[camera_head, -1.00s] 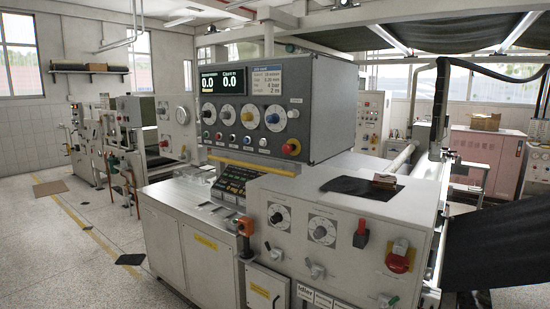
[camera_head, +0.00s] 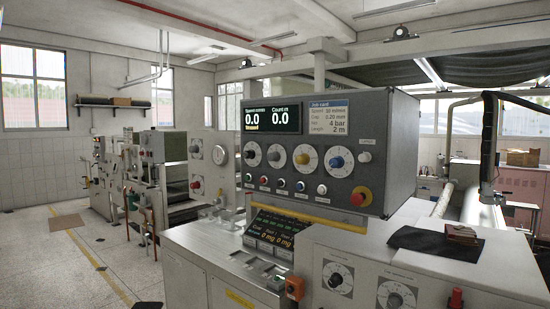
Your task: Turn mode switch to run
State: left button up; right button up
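The grey control panel (camera_head: 320,190) stands in the middle of the view. A small pale switch (camera_head: 365,157) sits right of the dials. Two black-knobbed dials, left (camera_head: 338,278) and right (camera_head: 397,298), are on the white cabinet below. The labels are too small to read, so I cannot tell which control is the mode switch. Neither gripper is in view.
A black display (camera_head: 271,117) reads 0.0 twice. A sloped lower screen (camera_head: 270,230) sits beneath the panel. A dark sheet with a brown block (camera_head: 462,233) lies on the white cabinet top. An orange-topped part (camera_head: 294,288) is in front. Open floor is at left.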

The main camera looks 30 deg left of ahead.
aim_at(275, 156)
jog(key=i+j+z, duration=0.1)
jog(key=j+z, duration=0.2)
jog(key=j, duration=0.8)
jog(key=j+z, duration=0.35)
jog(key=j, duration=0.75)
